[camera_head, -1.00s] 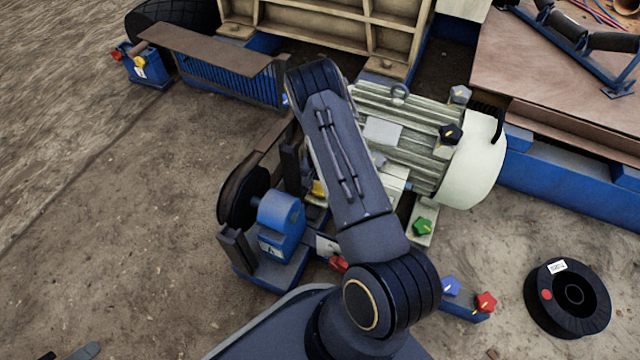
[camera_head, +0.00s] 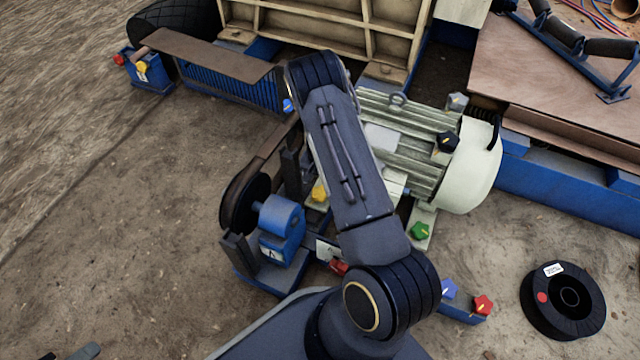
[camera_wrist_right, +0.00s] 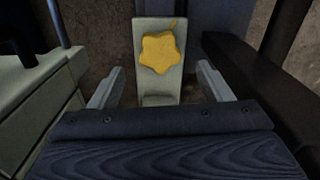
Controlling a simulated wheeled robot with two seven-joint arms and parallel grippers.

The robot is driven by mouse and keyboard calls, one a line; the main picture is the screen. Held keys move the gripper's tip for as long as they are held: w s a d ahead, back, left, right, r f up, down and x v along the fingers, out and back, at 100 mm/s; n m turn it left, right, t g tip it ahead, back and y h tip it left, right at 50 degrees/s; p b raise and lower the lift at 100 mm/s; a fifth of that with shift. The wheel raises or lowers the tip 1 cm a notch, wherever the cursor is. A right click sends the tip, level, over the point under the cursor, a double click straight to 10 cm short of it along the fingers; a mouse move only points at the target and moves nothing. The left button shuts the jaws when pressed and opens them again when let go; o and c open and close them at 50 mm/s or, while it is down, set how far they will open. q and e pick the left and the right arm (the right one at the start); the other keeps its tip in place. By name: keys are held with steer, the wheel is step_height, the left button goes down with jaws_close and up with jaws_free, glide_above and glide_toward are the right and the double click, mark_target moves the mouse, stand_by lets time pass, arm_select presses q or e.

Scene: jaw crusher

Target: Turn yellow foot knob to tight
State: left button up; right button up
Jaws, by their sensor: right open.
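The yellow foot knob (camera_head: 319,191) is a star-shaped knob on a pale foot plate of the motor, just left of my right forearm in the head view. In the right wrist view the knob (camera_wrist_right: 160,53) faces me on its upright-looking plate, with a small yellow mark on the plate at its upper right. My right gripper (camera_wrist_right: 160,70) is open, its two fingers apart on either side of the plate, below the knob in the picture. I see no finger touching the knob. In the head view my arm hides the right gripper. Dark tips at the bottom left may be my left gripper (camera_head: 80,352).
The ribbed motor (camera_head: 415,140) stands right of my forearm, with a green knob (camera_head: 420,231) on another foot. A blue bearing block (camera_head: 281,228) and dark wheel (camera_head: 246,200) stand left. A black spool (camera_head: 568,298) lies at right. Open dirt lies left.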

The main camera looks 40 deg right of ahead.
steer(key=shift+r+p, duration=0.35)
steer(key=shift+r, duration=1.05)
